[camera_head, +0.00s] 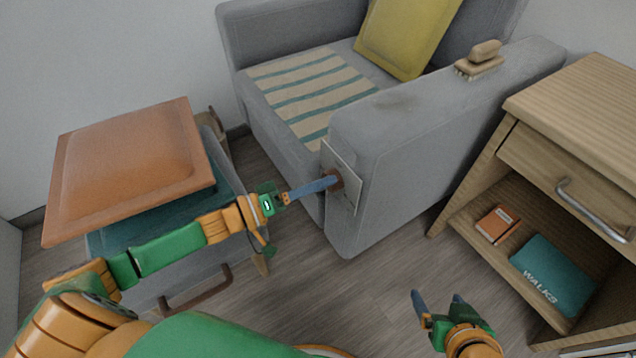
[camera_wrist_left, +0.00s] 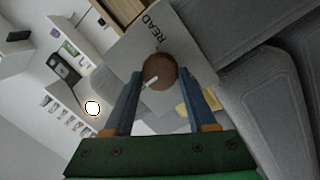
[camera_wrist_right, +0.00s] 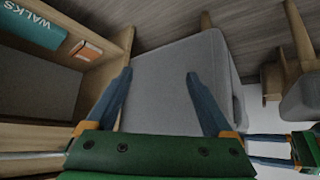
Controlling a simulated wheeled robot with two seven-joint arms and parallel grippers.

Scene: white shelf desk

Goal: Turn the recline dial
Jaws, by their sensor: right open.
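The recline dial (camera_wrist_left: 160,70) is a round brown knob with a white pointer mark aimed down-left in the left wrist view. It sits on a pale plate (camera_wrist_left: 128,52) lettered "READ"; other lettering is hidden or unreadable. In the head view the plate (camera_head: 350,170) is on the front of the grey armchair's arm (camera_head: 410,150), and the dial (camera_head: 337,181) is largely behind my fingers. My left gripper (camera_wrist_left: 160,72) has its blue fingertips on either side of the dial, closed against it. My right gripper (camera_head: 437,297) is open and empty, low in front of the chair.
An orange-cushioned stool (camera_head: 130,165) stands left under my left arm. A wooden cabinet (camera_head: 570,130) with a handled drawer (camera_head: 590,205) and books stands right. A brush (camera_head: 480,60) lies on the chair arm. The floor between is clear.

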